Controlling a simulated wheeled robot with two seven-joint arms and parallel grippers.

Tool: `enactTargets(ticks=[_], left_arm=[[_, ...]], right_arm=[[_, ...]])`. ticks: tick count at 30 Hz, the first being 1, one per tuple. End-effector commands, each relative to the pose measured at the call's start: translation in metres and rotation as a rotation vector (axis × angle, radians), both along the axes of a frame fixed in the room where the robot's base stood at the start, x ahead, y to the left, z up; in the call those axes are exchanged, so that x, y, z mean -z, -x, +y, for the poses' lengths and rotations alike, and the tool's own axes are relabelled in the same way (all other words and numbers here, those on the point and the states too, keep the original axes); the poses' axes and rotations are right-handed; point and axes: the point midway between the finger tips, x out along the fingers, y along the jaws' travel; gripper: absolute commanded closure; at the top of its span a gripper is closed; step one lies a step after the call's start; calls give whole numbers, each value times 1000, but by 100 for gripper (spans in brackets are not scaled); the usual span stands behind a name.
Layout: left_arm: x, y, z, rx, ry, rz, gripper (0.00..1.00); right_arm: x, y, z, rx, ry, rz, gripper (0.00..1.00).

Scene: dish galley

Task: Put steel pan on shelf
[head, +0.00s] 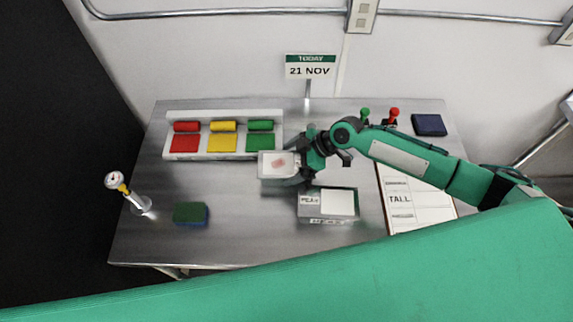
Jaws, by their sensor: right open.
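A small steel pan (265,179) with a pale top and a reddish patch is left of centre on the steel table. My right gripper (305,172) reaches in from the right and is open at the pan's right side. I cannot tell whether its fingers touch the pan, or whether the pan is on the table or slightly above it. No shelf is clearly recognisable in this view. My left gripper is not in view.
A white rack (167,156) with red, yellow and green sections stands behind. A labelled steel box (310,208) is close in front of my right gripper.

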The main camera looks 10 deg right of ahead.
Motion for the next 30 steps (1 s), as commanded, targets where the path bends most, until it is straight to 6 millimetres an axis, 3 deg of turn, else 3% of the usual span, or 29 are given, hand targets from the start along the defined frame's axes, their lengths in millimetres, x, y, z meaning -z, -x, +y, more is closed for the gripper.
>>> enactTargets(ticks=[4,12,14,21,30], left_arm=[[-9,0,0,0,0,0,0],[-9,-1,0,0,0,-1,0],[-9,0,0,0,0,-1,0],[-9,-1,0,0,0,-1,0],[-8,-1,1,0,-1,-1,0]], right_arm=[[9,-2,12,0,-1,1,0],[14,-2,13,1,0,1,0],[14,-2,13,1,0,1,8],[14,-2,13,1,-1,0,55],[10,-3,13,1,-3,-3,57]])
